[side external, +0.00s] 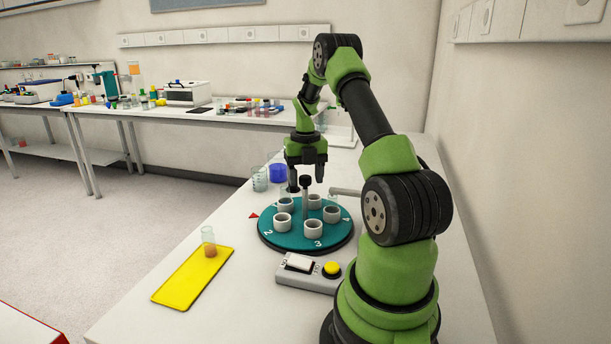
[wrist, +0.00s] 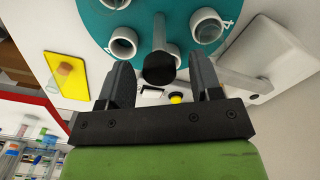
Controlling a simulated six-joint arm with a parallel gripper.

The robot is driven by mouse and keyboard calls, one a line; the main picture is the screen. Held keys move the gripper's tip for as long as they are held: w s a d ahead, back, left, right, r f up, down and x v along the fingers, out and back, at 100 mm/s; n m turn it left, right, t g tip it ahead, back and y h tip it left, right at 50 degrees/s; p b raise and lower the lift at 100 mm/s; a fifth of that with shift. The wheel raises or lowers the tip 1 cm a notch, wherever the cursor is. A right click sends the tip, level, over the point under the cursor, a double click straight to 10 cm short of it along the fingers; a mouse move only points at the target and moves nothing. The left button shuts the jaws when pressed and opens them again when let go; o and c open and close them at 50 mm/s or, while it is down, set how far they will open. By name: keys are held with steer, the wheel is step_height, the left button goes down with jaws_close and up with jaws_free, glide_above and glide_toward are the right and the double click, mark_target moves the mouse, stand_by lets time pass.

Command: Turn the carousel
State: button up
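The carousel (side external: 335,240) is a round teal disc on the bench with several white cup holders and painted numbers, of which 2, 3 and 4 show. A post with a black knob (side external: 305,181) stands up near its middle. My gripper (side external: 307,178) points down over the carousel, fingers apart. In the wrist view the knob (wrist: 158,70) shows between the two fingers of my gripper (wrist: 162,80), with a gap on each side. Nothing is held. A red pointer (side external: 253,216) lies at the disc's left edge.
A yellow tray (side external: 180,288) with a small glass vial (side external: 209,242) holding something orange lies front left. A grey box with a yellow button (side external: 332,268) stands in front of the carousel. A glass beaker (side external: 260,179) and a blue container (side external: 278,173) stand behind.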

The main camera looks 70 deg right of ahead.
steer(key=shift+r, duration=0.15)
step_height(320, 180, up, 10)
stand_by(0.3)
